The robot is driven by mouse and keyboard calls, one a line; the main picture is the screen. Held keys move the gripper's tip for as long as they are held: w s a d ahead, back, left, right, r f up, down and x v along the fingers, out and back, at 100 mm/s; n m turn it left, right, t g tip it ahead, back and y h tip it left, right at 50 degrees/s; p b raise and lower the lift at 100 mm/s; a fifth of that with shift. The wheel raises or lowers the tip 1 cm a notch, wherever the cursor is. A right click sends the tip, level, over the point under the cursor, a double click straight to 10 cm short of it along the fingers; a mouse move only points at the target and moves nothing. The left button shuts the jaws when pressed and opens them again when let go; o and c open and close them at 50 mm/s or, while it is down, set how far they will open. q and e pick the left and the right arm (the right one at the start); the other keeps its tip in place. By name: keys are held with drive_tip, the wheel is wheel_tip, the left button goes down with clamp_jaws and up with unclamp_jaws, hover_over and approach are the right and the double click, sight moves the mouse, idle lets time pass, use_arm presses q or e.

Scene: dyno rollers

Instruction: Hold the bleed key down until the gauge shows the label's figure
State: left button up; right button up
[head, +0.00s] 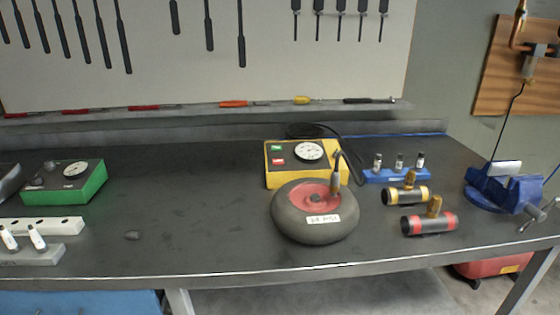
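A yellow box (272,180) stands at the middle back of the bench. Its sloped top carries a round white gauge (309,150), a green key (277,147) and a red key (277,160). The needle and the key markings are too small to read. In front of it lies a black tyre (290,222) with a red hub (296,194). A white label (323,220) is on its side; its figure is not clearly legible. A black hose (349,160) from the box reaches a brass fitting (334,182) at the hub. Neither gripper is in view.
A green box (92,188) with a dial and white blocks (45,227) stand left. A blue rack (395,175) with small bottles, two capped cylinders (430,222) and a blue vise (500,190) stand right. The bench's left-middle is mostly clear.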

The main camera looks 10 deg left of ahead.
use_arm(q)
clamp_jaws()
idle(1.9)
